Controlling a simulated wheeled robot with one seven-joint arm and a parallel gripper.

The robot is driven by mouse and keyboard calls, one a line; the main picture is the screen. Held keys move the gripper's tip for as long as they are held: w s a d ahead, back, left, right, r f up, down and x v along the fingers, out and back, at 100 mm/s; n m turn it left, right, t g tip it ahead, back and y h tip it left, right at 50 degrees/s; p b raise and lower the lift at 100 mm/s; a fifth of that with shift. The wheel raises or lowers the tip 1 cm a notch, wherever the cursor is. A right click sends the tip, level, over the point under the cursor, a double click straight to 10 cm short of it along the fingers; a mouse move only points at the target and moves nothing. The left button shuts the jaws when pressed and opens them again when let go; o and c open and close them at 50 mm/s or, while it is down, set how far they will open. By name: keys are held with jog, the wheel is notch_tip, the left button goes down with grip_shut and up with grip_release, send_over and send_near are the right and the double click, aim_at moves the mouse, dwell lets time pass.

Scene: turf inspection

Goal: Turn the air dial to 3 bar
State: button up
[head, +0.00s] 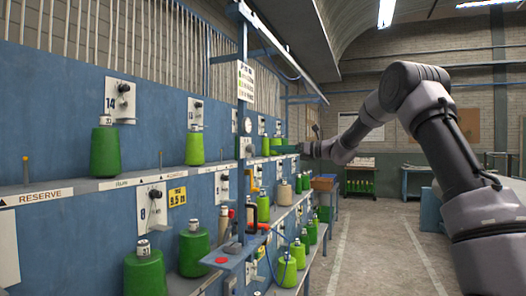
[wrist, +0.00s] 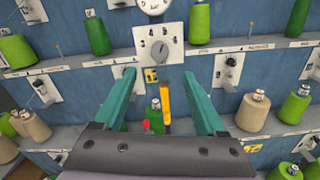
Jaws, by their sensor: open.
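The air dial (wrist: 159,49) is a dark round knob on a pale plate with marks around it, on the blue wall. It shows upper centre in the wrist view. Its pointer setting is too small to read. A round white gauge (wrist: 154,4) sits just above it, cut off by the top edge. In the head view the gauge (head: 248,125) and dial plate (head: 244,148) are small and seen at a slant. My gripper (wrist: 158,74) is open and empty, its two teal fingers apart below the dial. In the head view my gripper (head: 284,149) is right of the dial, apparently apart from it.
Shelves with green and beige yarn cones (head: 105,152) line the wall on both sides. Pegs stick up from the shelves. The aisle floor (head: 370,240) on the right is clear.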

aim_at(254, 149)
jog(key=x, duration=1)
jog(key=shift+a, duration=0.3)
grip_shut()
